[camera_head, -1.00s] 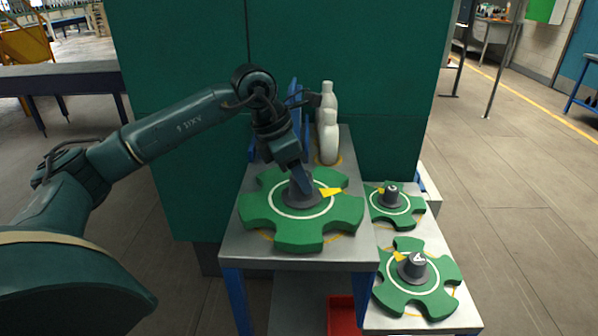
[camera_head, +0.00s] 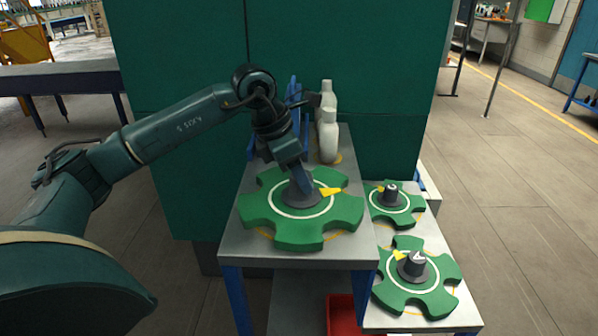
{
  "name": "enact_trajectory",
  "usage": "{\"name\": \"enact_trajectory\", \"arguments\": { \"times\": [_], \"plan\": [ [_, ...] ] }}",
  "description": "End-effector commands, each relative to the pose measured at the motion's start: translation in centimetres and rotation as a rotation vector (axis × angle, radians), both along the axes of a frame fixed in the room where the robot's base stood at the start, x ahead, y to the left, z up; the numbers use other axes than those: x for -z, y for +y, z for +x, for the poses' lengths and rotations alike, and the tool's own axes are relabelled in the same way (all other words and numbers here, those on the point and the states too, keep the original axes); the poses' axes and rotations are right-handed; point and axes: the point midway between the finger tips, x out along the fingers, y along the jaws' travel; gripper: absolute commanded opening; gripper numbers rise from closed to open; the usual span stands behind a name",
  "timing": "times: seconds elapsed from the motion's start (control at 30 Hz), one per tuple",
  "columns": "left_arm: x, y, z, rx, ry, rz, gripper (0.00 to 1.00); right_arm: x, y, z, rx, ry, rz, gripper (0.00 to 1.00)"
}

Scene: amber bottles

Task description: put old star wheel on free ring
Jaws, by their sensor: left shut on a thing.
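A large green star wheel (camera_head: 268,205) with a white circle, a yellow mark and a dark grey hub lies flat on the metal-topped table (camera_head: 290,258). My left gripper (camera_head: 303,185) points down at its hub and is shut on it; the fingertips are partly hidden. A yellow ring marking shows in part under the wheel's edge. Two more green star wheels, a smaller one (camera_head: 408,203) and a larger one (camera_head: 432,297), lie on the lower side table (camera_head: 447,322), each with a numbered grey hub. My right gripper is not in view.
White bottles (camera_head: 328,140) stand behind the wheel, on or near a yellow ring at the table's back. Blue uprights (camera_head: 294,100) rise beside them. A green panel (camera_head: 190,150) closes off the back. A red bin (camera_head: 342,312) sits below.

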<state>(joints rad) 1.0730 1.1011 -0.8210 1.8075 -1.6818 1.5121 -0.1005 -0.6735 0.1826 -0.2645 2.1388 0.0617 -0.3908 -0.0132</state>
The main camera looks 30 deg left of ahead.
Motion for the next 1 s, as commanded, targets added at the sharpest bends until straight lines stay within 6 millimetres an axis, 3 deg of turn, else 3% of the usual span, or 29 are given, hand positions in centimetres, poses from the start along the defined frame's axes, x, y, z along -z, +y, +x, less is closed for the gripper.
{"name": "enact_trajectory", "arguments": {
  "times": [0.3, 0.33, 0.6, 0.93, 1.0],
  "plan": [
    [0.32, -0.04, 0.05, 0.001, -0.005, -0.002, 0.10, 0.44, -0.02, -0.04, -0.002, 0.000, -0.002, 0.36],
    [0.29, -0.04, 0.05, 0.001, -0.005, -0.002, 0.43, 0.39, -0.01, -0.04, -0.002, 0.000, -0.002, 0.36],
    [0.37, -0.04, 0.01, 0.001, -0.002, -0.001, 0.65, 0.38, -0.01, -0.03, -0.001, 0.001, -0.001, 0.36],
    [0.55, 0.00, -0.06, 0.001, 0.004, 0.001, 0.67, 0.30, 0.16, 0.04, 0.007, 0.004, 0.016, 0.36],
    [-0.27, 0.22, -0.22, 0.000, 0.001, 0.001, 0.67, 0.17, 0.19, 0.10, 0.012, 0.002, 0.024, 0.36]
  ]
}}
